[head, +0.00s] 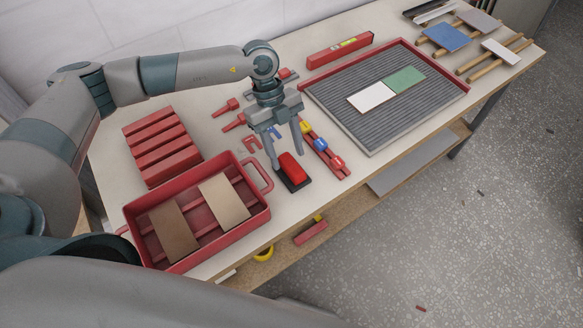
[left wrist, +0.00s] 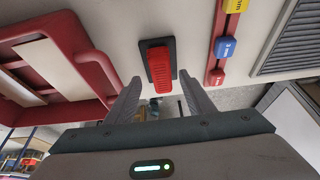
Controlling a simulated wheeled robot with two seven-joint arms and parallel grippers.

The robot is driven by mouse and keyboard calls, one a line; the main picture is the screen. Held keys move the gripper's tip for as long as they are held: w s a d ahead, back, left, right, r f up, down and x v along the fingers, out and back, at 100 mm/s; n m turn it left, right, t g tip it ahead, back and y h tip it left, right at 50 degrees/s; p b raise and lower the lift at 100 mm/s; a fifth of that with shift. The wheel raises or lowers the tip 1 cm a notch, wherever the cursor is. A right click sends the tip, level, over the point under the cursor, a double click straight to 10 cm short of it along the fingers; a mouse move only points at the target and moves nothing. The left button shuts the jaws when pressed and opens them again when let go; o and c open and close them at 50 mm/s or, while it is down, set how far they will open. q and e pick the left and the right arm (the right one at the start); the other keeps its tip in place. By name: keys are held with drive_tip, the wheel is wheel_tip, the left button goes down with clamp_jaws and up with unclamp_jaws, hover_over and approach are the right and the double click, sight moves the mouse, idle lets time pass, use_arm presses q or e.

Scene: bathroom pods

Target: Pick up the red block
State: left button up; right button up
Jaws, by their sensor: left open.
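The red block (head: 292,167) sits on a flat black base (head: 294,183) on the table, near the front edge. In the left wrist view the red block (left wrist: 161,68) and its black base (left wrist: 171,46) lie ahead, between the lines of my two fingers. My left gripper (head: 287,158) is open, fingers pointing down, above and just behind the block. In the left wrist view the open fingers of my left gripper (left wrist: 160,95) have nothing between them that I can see gripped. Contact with the block cannot be told. My right gripper is not in view.
A red tray (head: 268,222) with two tiles stands left of the block. A red rail with coloured spacers (head: 322,146) lies close on its right. A ribbed grey board (head: 430,100) with two tiles is further right. Red bars (head: 160,146) lie at the back left.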

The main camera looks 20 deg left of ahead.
sight(291, 163)
use_arm(q)
drive_tip(key=p+x, duration=0.1)
drive_tip(key=x, duration=0.2)
drive_tip(key=shift+s+d+r+p, duration=0.1)
drive_tip(key=shift+d+r+p, duration=0.05)
drive_tip(key=shift+d+p, duration=0.2)
drive_tip(key=shift+s+d+f, duration=0.1)
drive_tip(key=shift+f, duration=0.55)
clamp_jaws()
